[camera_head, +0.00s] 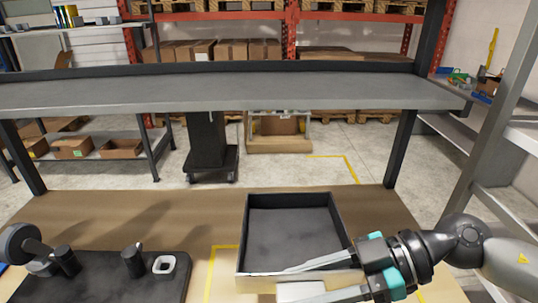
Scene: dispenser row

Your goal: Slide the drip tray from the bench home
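The drip tray (293,230) is a black, open, shallow box with a pale front wall, standing empty on the wooden bench at centre right. A small white block (300,292) sits at its front, at the picture's bottom edge; I cannot tell whether it is the tray's handle. My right gripper (300,284) reaches in from the right with its fingers spread apart. Its upper finger crosses in front of the tray's front wall, and the lower one runs off the bottom edge. Contact with the tray or block is unclear. My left gripper is not in view.
A black mat (115,265) at left carries dark cylinders (133,260), a white square ring (164,265) and a round grey-black part (20,245). Yellow tape (225,249) marks the bench beside the tray. A grey raised shelf (230,92) spans the back; brown bench surface behind the tray is clear.

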